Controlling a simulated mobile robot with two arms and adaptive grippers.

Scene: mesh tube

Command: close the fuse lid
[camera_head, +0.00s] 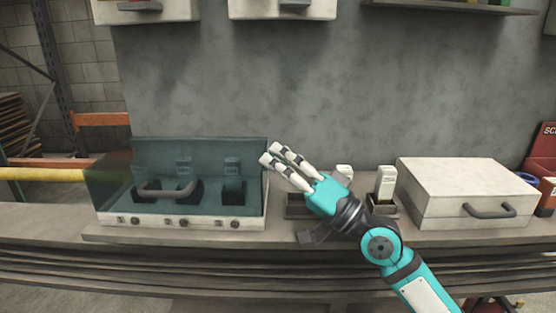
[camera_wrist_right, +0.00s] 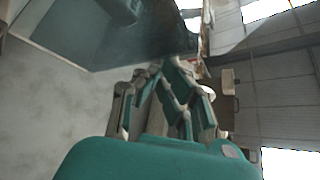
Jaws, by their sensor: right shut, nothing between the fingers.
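The fuse lid (camera_head: 113,185) is a see-through teal cover with a grey bar handle (camera_head: 165,191) at its front. In the head view it sits low over the white fuse box base (camera_head: 150,220) at the left of the bench; I cannot tell if it is fully seated. Dark fuse blocks show through it. My right gripper (camera_head: 270,154) is shut and empty, its fingertips by the lid's upper right edge; contact is unclear. In the right wrist view, the gripper (camera_wrist_right: 160,68) is before a dark teal panel, likely the lid (camera_wrist_right: 95,30). My left gripper is out of view.
A closed white case (camera_head: 455,185) with a grey handle stands at the right on the bench (camera_head: 500,233). White fuse-like pieces (camera_head: 386,182) stand in dark holders behind my right arm. A grey wall (camera_head: 320,90) rises behind, with white boxes above.

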